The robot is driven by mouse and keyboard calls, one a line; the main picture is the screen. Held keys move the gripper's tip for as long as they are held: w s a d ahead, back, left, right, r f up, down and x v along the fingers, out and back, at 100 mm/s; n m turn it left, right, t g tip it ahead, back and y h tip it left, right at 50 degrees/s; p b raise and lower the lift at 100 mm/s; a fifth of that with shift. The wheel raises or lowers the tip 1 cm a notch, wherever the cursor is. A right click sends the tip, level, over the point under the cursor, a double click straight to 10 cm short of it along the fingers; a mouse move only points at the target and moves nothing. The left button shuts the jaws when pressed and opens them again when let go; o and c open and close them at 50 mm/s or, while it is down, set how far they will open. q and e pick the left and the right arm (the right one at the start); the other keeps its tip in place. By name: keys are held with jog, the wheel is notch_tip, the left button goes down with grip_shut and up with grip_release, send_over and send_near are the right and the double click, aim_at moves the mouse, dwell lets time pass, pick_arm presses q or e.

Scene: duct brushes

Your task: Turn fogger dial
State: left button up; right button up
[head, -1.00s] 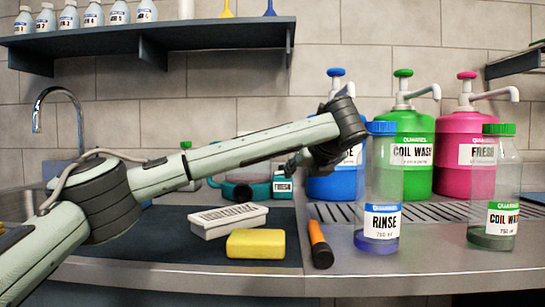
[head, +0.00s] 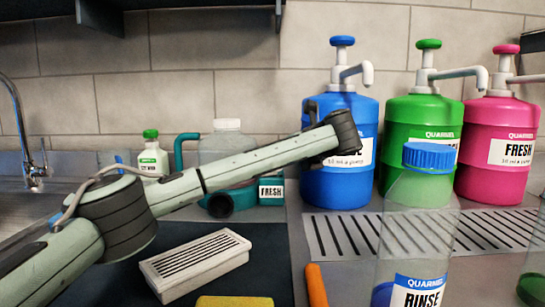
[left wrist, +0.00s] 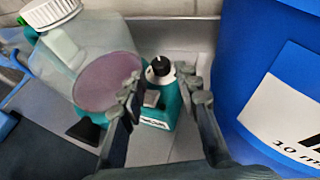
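The fogger has a teal body and a clear tank (head: 222,143) with a pale cap, behind my left arm in the head view. The left wrist view shows the tank (left wrist: 60,45), a round mauve disc (left wrist: 106,80) and the black dial (left wrist: 160,66) with a white mark on top of the teal box. My left gripper (left wrist: 163,90) is open, its fingers either side of the dial in that view; contact cannot be told. In the head view my arm mostly hides this gripper. My right gripper is not in view.
A blue jug (head: 340,187) stands close right of the fogger, beside green (head: 418,115) and pink (head: 497,120) pump jugs. A RINSE bottle (head: 421,240) stands in front. A white vent block (head: 195,262), yellow sponge (head: 235,301) and orange handle (head: 316,285) lie in front.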

pick_arm(q)
jog(key=x, duration=0.5)
jog(key=shift+f+p, duration=0.15)
jog(key=shift+p, duration=0.2)
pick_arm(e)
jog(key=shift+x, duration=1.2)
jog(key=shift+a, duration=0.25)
pick_arm(q)
jog(key=c, duration=0.7)
grip_shut()
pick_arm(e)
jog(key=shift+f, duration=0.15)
